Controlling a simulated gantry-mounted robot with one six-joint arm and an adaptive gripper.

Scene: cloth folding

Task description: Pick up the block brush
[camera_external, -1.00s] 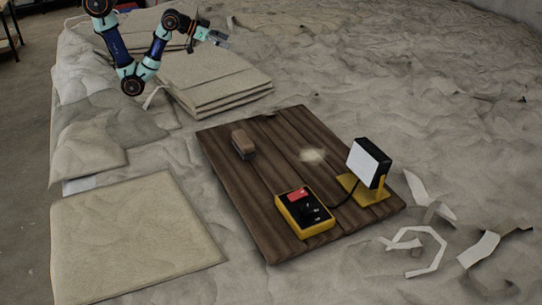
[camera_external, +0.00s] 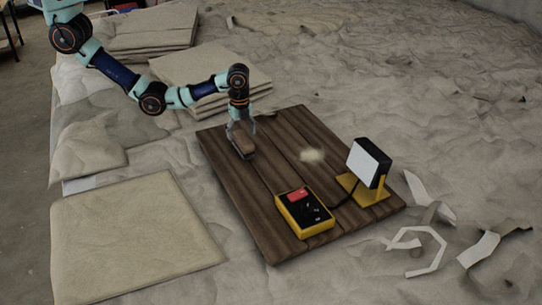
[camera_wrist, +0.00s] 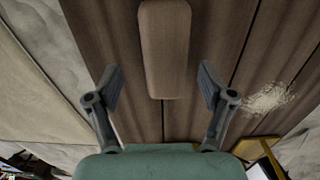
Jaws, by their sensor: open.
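The block brush (camera_external: 243,143) is a brown wooden block lying on the dark wooden board (camera_external: 285,150), near its upper left part. My gripper (camera_external: 241,129) points down right at the brush in the external view. In the wrist view the brush (camera_wrist: 165,45) lies at the top middle, and my gripper (camera_wrist: 160,88) is open with one finger on each side of its line. There are gaps between the fingers and the brush, and I see no contact. The brush's bristles are mostly hidden beneath the block.
A yellow box with a red and black top (camera_external: 304,212) and a lamp on a yellow stand (camera_external: 369,163) are on the board. A pale dust patch (camera_external: 312,155) lies between. Folded cloth stacks (camera_external: 215,75) sit behind, and a flat cloth (camera_external: 135,235) lies left.

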